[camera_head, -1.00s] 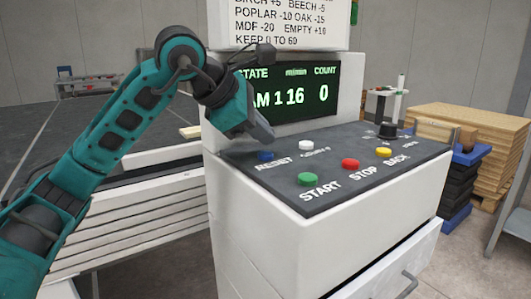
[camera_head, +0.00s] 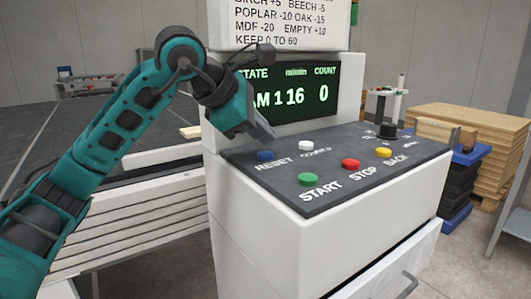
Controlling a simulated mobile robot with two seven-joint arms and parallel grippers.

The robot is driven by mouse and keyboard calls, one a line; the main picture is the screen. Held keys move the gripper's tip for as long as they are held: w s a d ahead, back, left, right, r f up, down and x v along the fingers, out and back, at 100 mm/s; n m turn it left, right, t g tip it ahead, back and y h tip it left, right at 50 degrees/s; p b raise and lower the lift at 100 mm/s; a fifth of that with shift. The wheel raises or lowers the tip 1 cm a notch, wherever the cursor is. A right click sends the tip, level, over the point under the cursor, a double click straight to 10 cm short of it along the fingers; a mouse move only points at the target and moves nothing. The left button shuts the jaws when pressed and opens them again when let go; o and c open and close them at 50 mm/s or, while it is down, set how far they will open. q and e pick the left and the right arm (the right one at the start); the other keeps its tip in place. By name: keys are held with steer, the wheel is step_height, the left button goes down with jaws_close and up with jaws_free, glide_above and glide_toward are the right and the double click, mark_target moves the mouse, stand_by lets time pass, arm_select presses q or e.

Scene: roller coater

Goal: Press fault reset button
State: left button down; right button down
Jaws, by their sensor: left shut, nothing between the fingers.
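The blue button (camera_head: 265,156) labelled RESET is at the back left of the dark sloped control panel (camera_head: 250,173). My left gripper (camera_head: 264,136) hangs just above and behind the blue button, pointing down, shut and empty. A small gap seems to show between its tip and the button; I cannot tell for sure whether they touch. The screen (camera_head: 300,92) behind the panel shows STATE, partly hidden by my arm, with "AM 1", 16 and COUNT 0. My right gripper is not in view.
Other buttons are close by: white (camera_head: 306,146), green START (camera_head: 310,180), red STOP (camera_head: 351,164) and yellow BACK (camera_head: 384,152). A black knob (camera_head: 387,131) is at the back right. A sign (camera_head: 285,22) stands above the screen. Stacked boards (camera_head: 470,135) stand at the right.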

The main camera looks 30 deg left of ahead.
mark_target(262, 154)
arm_select(q)
steer(key=shift+f, duration=0.2)
steer(key=shift+f+b, duration=0.25)
steer(key=shift+b, duration=0.05)
steer(key=shift+f+b, duration=0.4)
steer(key=shift+f, duration=0.1)
stand_by(0.7)
steer(key=shift+r, duration=0.1)
steer(key=shift+r+p, duration=0.8)
steer(key=shift+p, duration=0.1)
step_height(262, 154, up, 5)
steer(key=p, duration=0.4)
steer(key=shift+r+p, duration=0.1)
steer(key=shift+p, duration=0.3)
stand_by(0.3)
